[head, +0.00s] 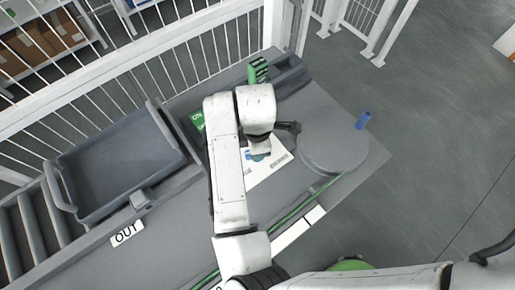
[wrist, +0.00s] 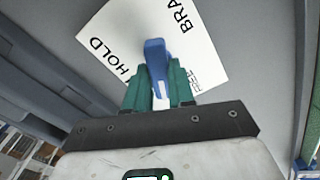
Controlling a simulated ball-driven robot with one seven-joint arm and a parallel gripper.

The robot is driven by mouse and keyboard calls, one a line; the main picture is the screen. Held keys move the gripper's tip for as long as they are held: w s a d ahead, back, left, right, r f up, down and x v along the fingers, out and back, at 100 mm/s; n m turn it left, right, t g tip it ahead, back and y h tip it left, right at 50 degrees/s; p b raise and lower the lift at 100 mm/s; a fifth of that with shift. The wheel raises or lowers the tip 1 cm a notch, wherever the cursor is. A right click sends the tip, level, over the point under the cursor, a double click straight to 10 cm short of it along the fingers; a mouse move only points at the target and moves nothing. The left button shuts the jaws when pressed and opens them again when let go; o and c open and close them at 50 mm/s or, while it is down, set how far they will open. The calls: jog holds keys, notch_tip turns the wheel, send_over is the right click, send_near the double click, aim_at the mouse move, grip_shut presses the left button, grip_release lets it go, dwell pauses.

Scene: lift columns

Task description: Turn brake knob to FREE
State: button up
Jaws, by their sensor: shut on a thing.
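The brake knob (wrist: 155,58) is a blue lever on a white label plate (wrist: 110,35) in the wrist view. The plate reads HOLD on the left, part of "BRA" at the top right, and small, partly covered lettering at the right. My gripper (wrist: 157,88) has its green fingers closed on both sides of the blue knob. The lever stands roughly straight up in this picture, between the HOLD and "BRA" lettering. In the head view my gripper (head: 258,151) is over the white plate (head: 270,166), and my arm hides most of the knob.
A round grey disc (head: 334,138) with a blue piece (head: 363,120) at its edge lies right of the plate. A green block (head: 258,70) stands behind. White fencing (head: 180,65) runs behind the bench.

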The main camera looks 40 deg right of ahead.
jog(key=shift+n+p, duration=0.9)
jog(key=shift+n, duration=1.6)
jog(key=o, duration=0.9)
jog(key=shift+r, duration=4.5)
